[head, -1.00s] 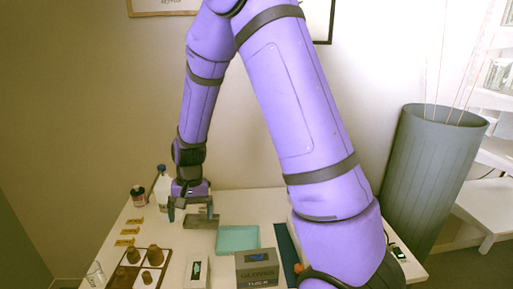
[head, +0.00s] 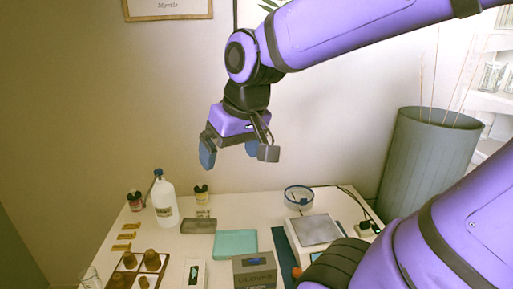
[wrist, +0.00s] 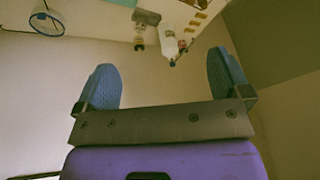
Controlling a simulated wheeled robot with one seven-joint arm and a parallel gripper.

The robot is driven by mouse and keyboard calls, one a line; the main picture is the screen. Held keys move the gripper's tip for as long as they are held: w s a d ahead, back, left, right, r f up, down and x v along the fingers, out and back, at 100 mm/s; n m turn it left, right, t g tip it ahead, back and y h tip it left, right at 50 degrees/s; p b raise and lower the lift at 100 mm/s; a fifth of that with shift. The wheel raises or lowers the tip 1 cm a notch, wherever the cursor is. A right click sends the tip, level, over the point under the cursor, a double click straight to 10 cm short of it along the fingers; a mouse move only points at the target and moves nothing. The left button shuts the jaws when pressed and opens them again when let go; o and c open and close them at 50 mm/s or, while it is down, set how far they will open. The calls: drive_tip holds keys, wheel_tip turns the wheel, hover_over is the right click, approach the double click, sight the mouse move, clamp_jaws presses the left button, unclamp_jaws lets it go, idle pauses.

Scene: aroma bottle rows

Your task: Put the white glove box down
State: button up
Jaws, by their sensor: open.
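A small white box (head: 195,274) with a dark oval on its top stands at the front of the table, cut by the bottom picture edge. A grey box (head: 254,267) with lettering stands to its right; I cannot read the lettering now. My gripper (head: 236,155) is open and empty, raised high above the back of the table, well apart from both boxes. In the wrist view its two blue fingers (wrist: 163,75) are spread wide with nothing between them.
A white bottle (head: 165,204), two small dark bottles, a flat grey-brown block (head: 198,226), a teal tray (head: 236,243), a scale (head: 318,230) and a blue-rimmed bowl (head: 298,196) stand on the table. Brown bottles stand on a board at front left. The air around my gripper is free.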

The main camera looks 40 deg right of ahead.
drive_tip(key=s+d+r+t, duration=0.1)
drive_tip(key=s+r, duration=0.1)
drive_tip(key=s, duration=0.4)
drive_tip(key=shift+n+h, duration=0.3)
drive_tip(key=shift+n, duration=0.1)
